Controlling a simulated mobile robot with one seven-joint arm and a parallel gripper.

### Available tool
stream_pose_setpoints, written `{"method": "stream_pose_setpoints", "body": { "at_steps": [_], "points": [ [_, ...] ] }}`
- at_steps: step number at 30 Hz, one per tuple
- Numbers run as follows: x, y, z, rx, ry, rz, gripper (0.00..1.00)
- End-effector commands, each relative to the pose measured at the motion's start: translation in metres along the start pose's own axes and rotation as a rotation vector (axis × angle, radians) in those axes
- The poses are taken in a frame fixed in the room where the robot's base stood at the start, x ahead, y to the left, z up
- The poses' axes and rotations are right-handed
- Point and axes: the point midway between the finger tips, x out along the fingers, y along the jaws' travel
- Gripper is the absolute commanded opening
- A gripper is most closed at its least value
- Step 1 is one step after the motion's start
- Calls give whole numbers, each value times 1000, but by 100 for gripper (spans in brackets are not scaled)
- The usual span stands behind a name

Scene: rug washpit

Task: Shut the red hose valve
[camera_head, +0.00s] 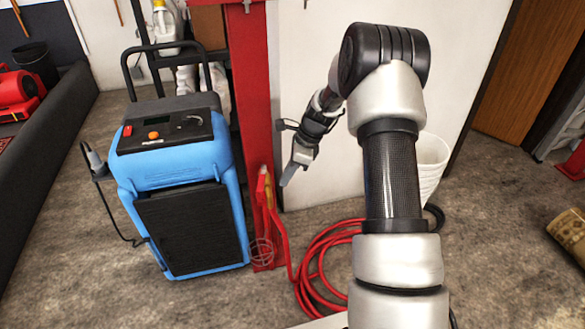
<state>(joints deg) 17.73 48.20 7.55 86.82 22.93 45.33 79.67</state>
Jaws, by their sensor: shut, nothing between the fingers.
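A red upright fitting with a brass-coloured part (269,192) stands at the foot of the red post. The red hose (318,262) runs down from it and lies coiled on the floor. Low on the fitting is a thin round spoked handwheel (261,251); I cannot tell whether this or the upright red piece (261,200) is the valve's handle, nor how far it is turned. No contact shows. My arm covers part of the hose coil.
A blue machine (180,180) with a black handle stands close left of the fitting. The red post (248,90) rises behind it. A white bin (430,165) stands right of my arm. A rolled rug (568,232) lies far right.

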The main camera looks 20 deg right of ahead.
Motion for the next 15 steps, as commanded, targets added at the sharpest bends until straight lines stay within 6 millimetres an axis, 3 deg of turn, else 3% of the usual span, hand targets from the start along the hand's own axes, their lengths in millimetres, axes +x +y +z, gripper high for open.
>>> {"method": "stream_pose_setpoints", "body": {
  "at_steps": [1, 6, 15],
  "points": [
    [11, 0, 2, -2, -1, 1, 0],
    [16, 0, 27, -4, 0, -1, 0],
    [19, 0, 38, -1, 0, -1, 0]
  ]
}}
